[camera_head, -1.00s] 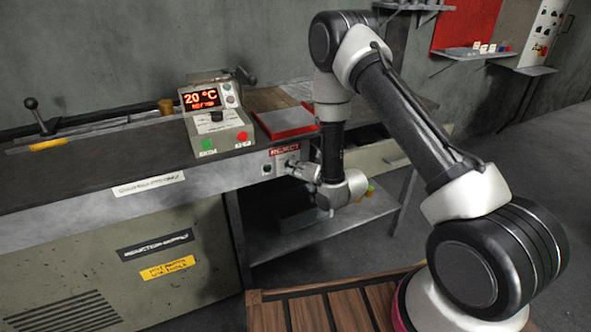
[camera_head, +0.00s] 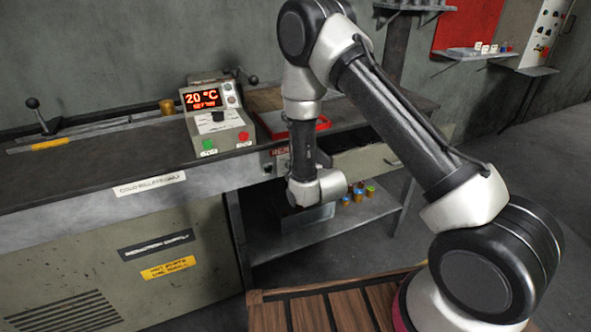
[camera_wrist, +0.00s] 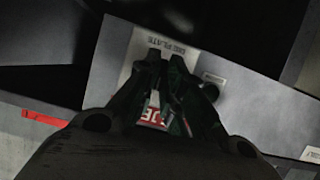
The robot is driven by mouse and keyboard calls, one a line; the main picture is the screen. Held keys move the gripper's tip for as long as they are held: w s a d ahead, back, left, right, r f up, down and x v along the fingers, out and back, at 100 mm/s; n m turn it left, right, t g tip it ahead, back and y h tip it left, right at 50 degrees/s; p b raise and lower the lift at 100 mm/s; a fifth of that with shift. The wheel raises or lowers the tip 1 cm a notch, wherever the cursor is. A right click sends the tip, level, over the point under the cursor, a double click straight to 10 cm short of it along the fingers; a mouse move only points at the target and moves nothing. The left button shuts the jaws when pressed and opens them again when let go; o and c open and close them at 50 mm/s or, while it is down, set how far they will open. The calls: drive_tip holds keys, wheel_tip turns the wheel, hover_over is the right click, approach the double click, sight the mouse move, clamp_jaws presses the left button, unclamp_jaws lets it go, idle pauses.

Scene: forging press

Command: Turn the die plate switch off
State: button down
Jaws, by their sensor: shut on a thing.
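My gripper (camera_wrist: 166,62) is in the wrist view, with its dark fingers close together against the front panel, by a pale label plate (camera_wrist: 185,46) whose text seems to end in "PLATE". It is shut on the die plate switch, which the fingers hide almost wholly, so its position cannot be read.
A control box (camera_head: 218,118) on the bench shows 20 °C, with a dark knob and green and red buttons. A red-rimmed tray (camera_head: 318,125) stands right of it. Below, a shelf (camera_head: 350,228) holds several small coloured pieces (camera_head: 359,193).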

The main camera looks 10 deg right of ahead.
drive_tip(key=shift+w+a+n+t+h, duration=0.15)
drive_tip(key=shift+n+t+h, duration=0.35)
drive_tip(key=shift+n+h, duration=0.65)
drive_tip(key=shift+s+a+n+t+h, duration=0.15)
drive_tip(key=shift+n+t+h, duration=0.4)
drive_tip(key=shift+n, duration=1.1)
drive_tip(key=shift+w, duration=0.1)
drive_tip(key=c, duration=1.5)
unclamp_jaws()
drive_tip(key=shift+w, duration=0.1)
drive_tip(key=shift+c, duration=0.2)
drive_tip(key=shift+f, duration=0.1)
